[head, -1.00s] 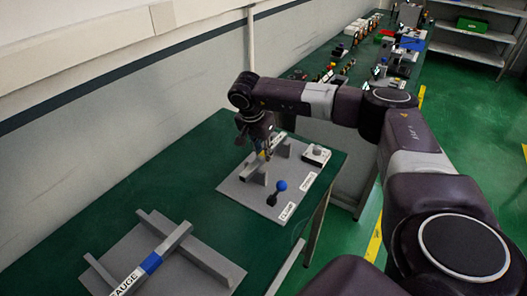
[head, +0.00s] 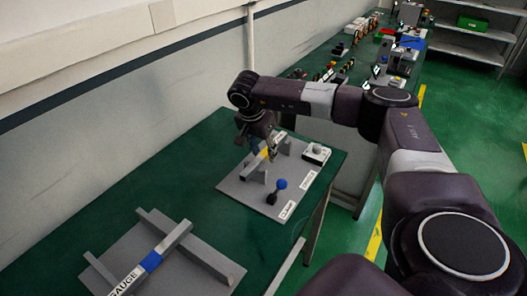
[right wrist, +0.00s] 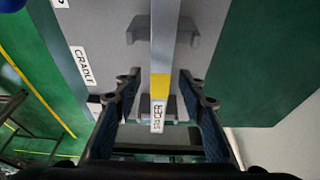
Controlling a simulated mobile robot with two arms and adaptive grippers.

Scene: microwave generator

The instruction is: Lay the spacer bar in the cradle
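The spacer bar (head: 254,167) is grey with a yellow band. It lies across the two upright supports of the cradle (head: 259,178) on a grey plate; whether it is fully seated is hard to tell. In the right wrist view the spacer bar (right wrist: 161,88) shows its yellow band and SPACER label, running over a far support (right wrist: 190,36). My right gripper (head: 270,150) is above the bar. In the right wrist view my right gripper (right wrist: 158,88) has its fingers on either side of the bar, with gaps between. My left gripper is out of view.
A blue-knobbed lever (head: 281,184) and a grey box (head: 316,153) with a round knob stand on the same plate. A gauge bar (head: 150,262) with a blue band rests on another stand at lower left. The green bench (head: 190,180) between is clear.

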